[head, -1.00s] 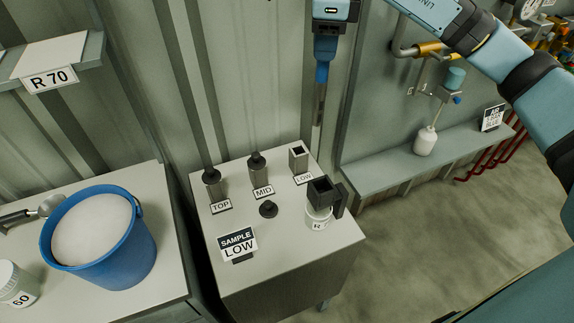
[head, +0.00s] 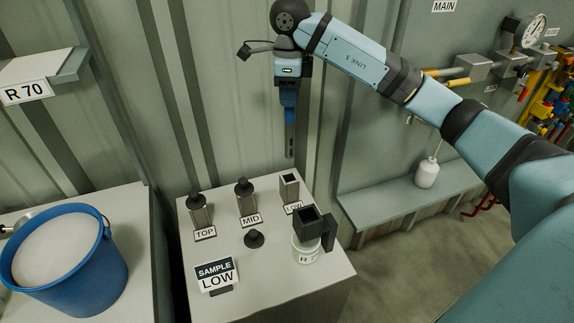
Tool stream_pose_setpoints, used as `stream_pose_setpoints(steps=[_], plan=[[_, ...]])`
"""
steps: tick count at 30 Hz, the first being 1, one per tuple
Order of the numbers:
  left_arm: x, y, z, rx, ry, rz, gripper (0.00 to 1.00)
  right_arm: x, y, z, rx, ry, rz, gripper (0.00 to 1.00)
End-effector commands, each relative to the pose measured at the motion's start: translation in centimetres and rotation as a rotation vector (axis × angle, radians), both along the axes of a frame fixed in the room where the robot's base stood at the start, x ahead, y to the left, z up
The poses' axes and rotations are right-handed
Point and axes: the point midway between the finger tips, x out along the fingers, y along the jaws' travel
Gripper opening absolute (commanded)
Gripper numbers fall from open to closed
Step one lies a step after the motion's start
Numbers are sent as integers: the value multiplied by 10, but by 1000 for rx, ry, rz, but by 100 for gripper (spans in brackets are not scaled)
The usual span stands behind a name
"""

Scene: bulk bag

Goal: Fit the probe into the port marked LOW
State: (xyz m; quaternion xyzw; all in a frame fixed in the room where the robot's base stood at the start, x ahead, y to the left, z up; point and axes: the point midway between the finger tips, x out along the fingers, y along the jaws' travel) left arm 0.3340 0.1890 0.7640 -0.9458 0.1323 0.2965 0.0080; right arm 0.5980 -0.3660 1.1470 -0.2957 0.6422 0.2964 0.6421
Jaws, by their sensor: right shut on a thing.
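My right gripper (head: 289,95) points down and is shut on the probe (head: 290,138), a slim grey rod hanging upright below the fingers. The port marked LOW (head: 289,189) is a grey square tube, open at the top, at the back right of the pale cabinet top. In the head view the probe's lower end shows just above this port's mouth, with a small gap; their depth alignment is hard to tell. A sign reading SAMPLE LOW (head: 216,275) stands at the cabinet's front left. My left gripper is not in view.
Ports marked TOP (head: 199,212) and MID (head: 245,198) wear dark caps. A loose dark cap (head: 254,239) lies in front of MID. A white jar (head: 306,252) with a dark square piece stands right of it. A blue bucket (head: 90,275) is at left.

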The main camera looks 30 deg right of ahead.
Motion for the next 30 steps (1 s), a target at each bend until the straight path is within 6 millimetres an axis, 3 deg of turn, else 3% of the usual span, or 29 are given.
stream_pose_setpoints(steps=[6, 12, 20, 27, 30], plan=[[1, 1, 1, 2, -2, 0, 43, -1, 0, -61, 0, 4, 0, 0], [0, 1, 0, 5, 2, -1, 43, -1, 0, -102, -1, 2, -1, 0], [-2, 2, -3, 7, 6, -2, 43, 0, 0, -122, -1, 0, 0, 0], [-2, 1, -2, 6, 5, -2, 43, 0, 0, -155, 0, 1, 0, 0], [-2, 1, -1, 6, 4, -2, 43, 0, 0, -157, -1, -1, 1, 0]])
